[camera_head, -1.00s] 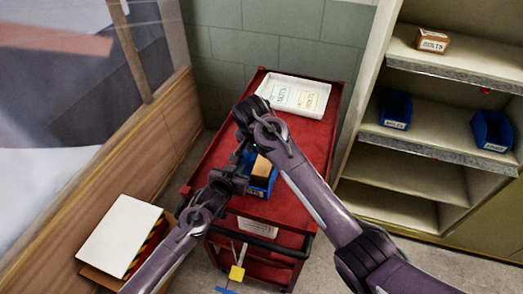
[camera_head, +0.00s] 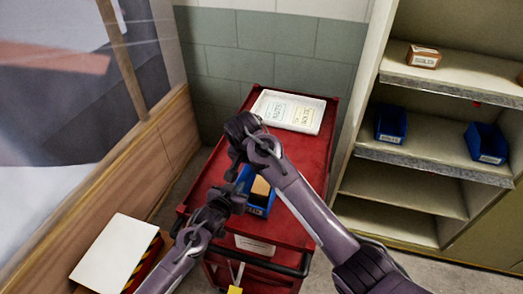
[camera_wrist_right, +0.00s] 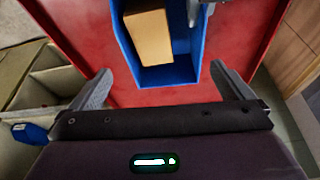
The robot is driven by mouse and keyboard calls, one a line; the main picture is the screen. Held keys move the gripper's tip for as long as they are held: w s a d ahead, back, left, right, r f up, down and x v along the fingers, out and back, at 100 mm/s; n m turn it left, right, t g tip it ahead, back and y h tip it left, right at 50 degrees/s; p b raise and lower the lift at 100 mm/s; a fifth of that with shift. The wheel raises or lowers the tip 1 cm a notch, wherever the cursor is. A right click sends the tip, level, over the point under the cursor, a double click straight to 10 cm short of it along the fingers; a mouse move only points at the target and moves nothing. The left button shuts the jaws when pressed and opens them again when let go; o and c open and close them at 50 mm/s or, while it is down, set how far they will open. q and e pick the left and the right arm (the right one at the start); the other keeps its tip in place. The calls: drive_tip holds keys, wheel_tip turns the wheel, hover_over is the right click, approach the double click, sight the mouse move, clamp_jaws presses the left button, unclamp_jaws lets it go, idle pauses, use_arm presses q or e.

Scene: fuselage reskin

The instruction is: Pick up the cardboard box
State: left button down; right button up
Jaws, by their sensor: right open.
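A tan cardboard box (camera_head: 261,187) stands inside a blue bin (camera_head: 258,211) on the red cart (camera_head: 313,170). In the right wrist view the box (camera_wrist_right: 149,36) sits against the left part of the blue bin (camera_wrist_right: 170,76). My right gripper (camera_wrist_right: 162,86) is open and empty, its fingers spread on either side of the bin's near end. In the head view my right arm hides that gripper. My left gripper (camera_head: 238,192) is at the left side of the bin; whether its jaws grip the bin's wall cannot be seen.
A white tray (camera_head: 320,116) with labelled compartments lies at the cart's far end. Shelves at the right hold a small brown labelled box (camera_head: 423,57) and blue bins (camera_head: 391,124) (camera_head: 487,143). A white-topped box (camera_head: 112,254) stands at lower left.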

drive_tip(key=w+a+r+n+t+y, duration=0.2)
drive_tip(key=w+a+r+n+t, duration=0.6)
drive_tip(key=n, duration=0.5)
drive_tip(key=s+a+r+n+y, duration=0.1)
drive_tip(key=a+r+n+y, duration=0.2)
drive_tip(key=a+n, duration=0.45)
drive_tip(key=n+g, duration=1)
drive_tip(key=n, duration=2.5)
approach(261, 185)
drive_tip(key=shift+w+d+f+y, duration=0.4)
drive_tip(key=shift+d+f, duration=0.1)
drive_tip(key=shift+d, duration=0.2)
drive_tip(key=x, duration=0.5)
drive_tip(key=shift+f, duration=0.2)
drive_tip(key=shift+w+a+x, duration=0.1)
drive_tip(key=shift+x, duration=1.5)
drive_tip(key=shift+w+a+x, duration=0.1)
drive_tip(key=shift+x, duration=1.5)
drive_tip(key=shift+r, duration=0.2)
drive_tip(key=c, duration=1.3)
drive_tip(key=shift+o, duration=0.2)
wheel_tip(261, 185, up, 10)
drive_tip(key=shift+r, duration=0.1)
